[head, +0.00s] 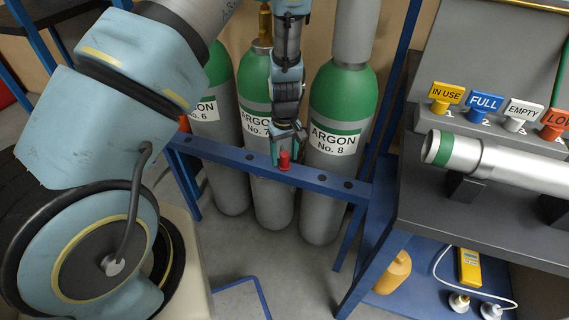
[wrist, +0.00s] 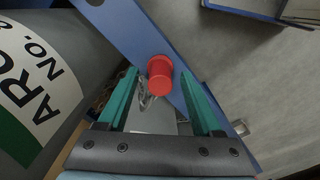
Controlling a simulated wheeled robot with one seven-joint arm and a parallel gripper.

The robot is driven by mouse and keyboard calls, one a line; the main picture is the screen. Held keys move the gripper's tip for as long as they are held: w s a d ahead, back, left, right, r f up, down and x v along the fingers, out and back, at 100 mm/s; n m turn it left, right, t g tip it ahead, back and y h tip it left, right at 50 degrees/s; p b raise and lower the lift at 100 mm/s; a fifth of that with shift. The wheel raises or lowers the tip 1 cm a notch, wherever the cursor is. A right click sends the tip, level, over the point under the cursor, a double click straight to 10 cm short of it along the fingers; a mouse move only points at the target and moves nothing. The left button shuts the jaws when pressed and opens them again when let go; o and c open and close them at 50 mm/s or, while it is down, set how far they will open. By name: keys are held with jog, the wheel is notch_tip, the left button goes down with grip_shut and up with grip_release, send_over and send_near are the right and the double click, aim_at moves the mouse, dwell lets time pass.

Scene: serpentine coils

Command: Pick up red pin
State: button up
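The red pin (head: 285,162) stands upright at the blue rail (head: 225,156) in front of the argon cylinders. In the wrist view the red pin (wrist: 159,76) shows its round head, with the blue rail (wrist: 118,30) behind it. My gripper (head: 287,142) hangs just above and behind the pin in the head view. In the wrist view my gripper (wrist: 159,72) is open. Its two green fingers lie to either side of the pin, with a gap on each side. Whether the fingertips reach past the pin's head is hard to tell.
Argon cylinders No. 6 (head: 207,150) and No. 8 (head: 325,190) stand behind the rail, close to my gripper. The rail has several dark holes. A workbench (head: 480,222) at right holds a grey tube (head: 500,162) and coloured tags.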

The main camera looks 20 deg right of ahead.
grip_shut()
dwell(0.3)
jog(key=shift+r, duration=0.1)
